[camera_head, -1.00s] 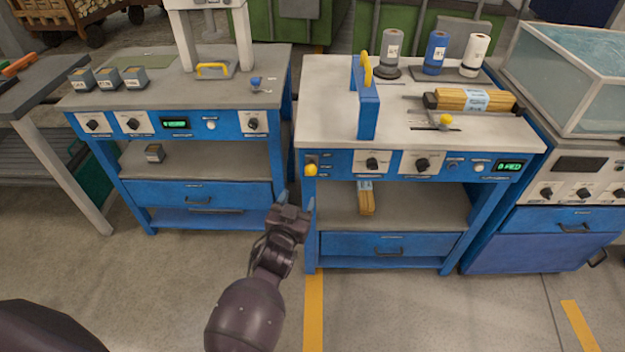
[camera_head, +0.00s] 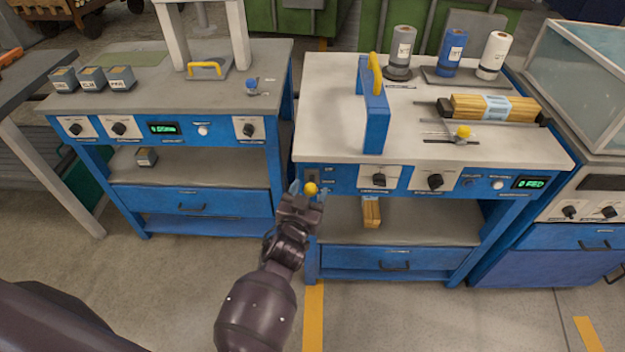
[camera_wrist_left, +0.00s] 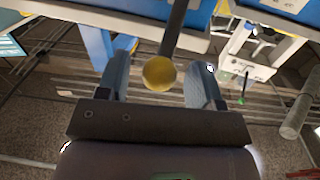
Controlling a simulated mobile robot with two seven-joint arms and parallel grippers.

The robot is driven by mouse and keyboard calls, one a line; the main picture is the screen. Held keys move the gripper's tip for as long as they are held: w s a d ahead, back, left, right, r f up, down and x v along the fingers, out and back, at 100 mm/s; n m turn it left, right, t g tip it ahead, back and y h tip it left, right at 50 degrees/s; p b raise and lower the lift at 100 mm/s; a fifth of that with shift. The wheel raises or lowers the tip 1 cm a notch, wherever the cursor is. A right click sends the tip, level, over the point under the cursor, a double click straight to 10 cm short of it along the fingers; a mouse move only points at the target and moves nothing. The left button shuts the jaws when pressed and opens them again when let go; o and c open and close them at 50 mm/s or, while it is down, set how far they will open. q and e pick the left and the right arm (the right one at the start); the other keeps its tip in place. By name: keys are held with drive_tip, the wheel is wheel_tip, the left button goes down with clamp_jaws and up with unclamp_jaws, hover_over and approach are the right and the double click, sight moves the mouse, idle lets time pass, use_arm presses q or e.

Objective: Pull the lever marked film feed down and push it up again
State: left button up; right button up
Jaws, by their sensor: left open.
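The lever is a short dark rod with a yellow ball knob (camera_head: 310,189) at the left end of the right bench's blue front panel. Its label is too small to read. My left gripper (camera_head: 302,192) is at the knob, open. In the left wrist view the knob (camera_wrist_left: 159,73) sits between the two spread blue fingers (camera_wrist_left: 160,85), with gaps on both sides. The rod (camera_wrist_left: 174,28) runs from the knob toward the top of that view. My right gripper is not in view.
The right bench (camera_head: 330,120) carries a blue frame with a yellow handle (camera_head: 376,75), several rolls and a wrapped wood bundle (camera_head: 490,106). Dark knobs (camera_head: 379,180) line its panel. The left bench (camera_head: 180,95) stands beside it across a narrow gap. Floor in front is clear.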

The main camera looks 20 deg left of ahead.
use_arm(q)
drive_tip(key=shift+w, duration=0.35)
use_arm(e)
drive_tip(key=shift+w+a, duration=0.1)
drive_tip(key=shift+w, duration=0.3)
use_arm(q)
clamp_jaws()
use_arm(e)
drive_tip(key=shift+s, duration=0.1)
